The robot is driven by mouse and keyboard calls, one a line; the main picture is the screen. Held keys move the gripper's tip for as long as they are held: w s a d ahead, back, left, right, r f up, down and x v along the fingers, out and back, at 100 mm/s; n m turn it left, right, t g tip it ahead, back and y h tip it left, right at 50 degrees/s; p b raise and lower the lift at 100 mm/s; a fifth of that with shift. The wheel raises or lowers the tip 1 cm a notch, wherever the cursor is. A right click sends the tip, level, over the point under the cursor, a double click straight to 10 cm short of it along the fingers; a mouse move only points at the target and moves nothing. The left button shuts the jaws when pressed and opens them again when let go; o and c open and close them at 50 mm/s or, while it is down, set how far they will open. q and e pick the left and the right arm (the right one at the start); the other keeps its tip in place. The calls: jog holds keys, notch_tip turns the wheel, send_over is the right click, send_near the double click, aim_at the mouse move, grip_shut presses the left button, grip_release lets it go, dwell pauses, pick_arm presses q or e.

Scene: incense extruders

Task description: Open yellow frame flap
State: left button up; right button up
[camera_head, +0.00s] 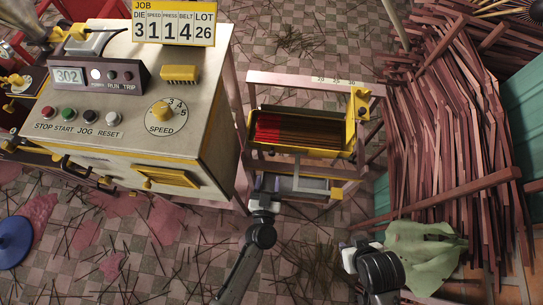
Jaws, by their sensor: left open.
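A rack frame (304,81) of pinkish bars stands in the middle, holding a yellow-rimmed trough (312,150) with red and dark brown sticks in it. A yellow bracket (358,104) sits at its right end. Below the trough is a pale grey panel with a light bar (305,186). My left gripper (267,185) is open in front of the rack's lower left part, near this bar; I cannot tell whether it touches. My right gripper (350,246) is lower right, partly hidden by its own wrist, apart from the rack. Which yellow part is the flap is unclear.
A control cabinet (110,105) with buttons, a speed knob (162,112) and a yellow slotted panel (168,177) stands left. A large heap of reddish sticks (450,130) fills the right. A green cloth (425,250) lies near my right arm. Loose sticks litter the checkered floor.

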pick_arm(q)
jog(key=w+d+b, duration=0.1)
jog(key=w+b, duration=0.1)
jog(key=w, duration=0.7)
jog(key=shift+w+d, duration=0.1)
jog(key=shift+c, duration=0.4)
